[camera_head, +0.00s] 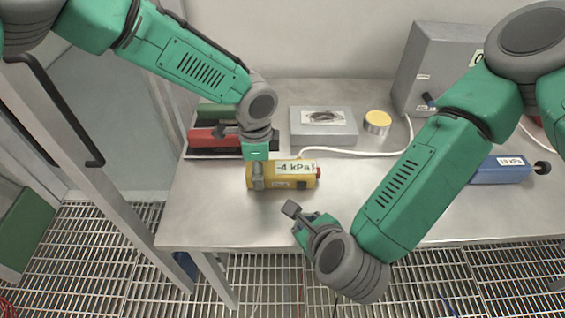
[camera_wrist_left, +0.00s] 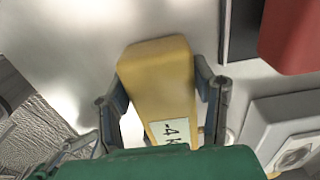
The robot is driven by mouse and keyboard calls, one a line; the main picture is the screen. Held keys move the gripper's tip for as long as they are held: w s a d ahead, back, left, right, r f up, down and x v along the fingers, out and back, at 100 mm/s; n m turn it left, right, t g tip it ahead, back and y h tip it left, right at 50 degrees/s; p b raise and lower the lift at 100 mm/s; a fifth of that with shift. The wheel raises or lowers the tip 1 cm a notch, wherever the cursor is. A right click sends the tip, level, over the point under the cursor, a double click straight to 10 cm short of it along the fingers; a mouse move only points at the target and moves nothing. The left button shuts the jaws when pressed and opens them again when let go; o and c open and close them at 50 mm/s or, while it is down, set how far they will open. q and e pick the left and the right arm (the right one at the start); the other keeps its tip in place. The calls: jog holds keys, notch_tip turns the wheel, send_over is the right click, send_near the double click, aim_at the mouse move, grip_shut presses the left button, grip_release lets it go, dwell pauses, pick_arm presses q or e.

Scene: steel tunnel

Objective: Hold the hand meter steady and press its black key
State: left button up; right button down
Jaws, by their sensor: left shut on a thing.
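The yellow hand meter (camera_head: 280,183) is near the front left of the steel table, its label reading "-4 kPa". It has a red end at its right and a small dark patch that may be the black key (camera_head: 301,184). My left gripper (camera_head: 257,176) is shut on the meter's left part from above. In the left wrist view the fingers lie on both sides of the yellow body (camera_wrist_left: 158,75). I cannot tell if the meter touches the table. My right gripper (camera_head: 301,222) is to the right and in front of the meter, apart from it; its opening is unclear.
The steel table (camera_head: 210,215) has a red block (camera_head: 208,138), a grey box (camera_head: 323,126), a yellow-topped can (camera_head: 377,121) and a grey cabinet (camera_head: 440,60) behind. A blue meter (camera_head: 500,172) lies at right. A white cable (camera_head: 350,153) crosses behind the yellow meter.

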pick_arm(q)
jog(key=o, duration=1.4)
jog(key=shift+c, duration=0.2)
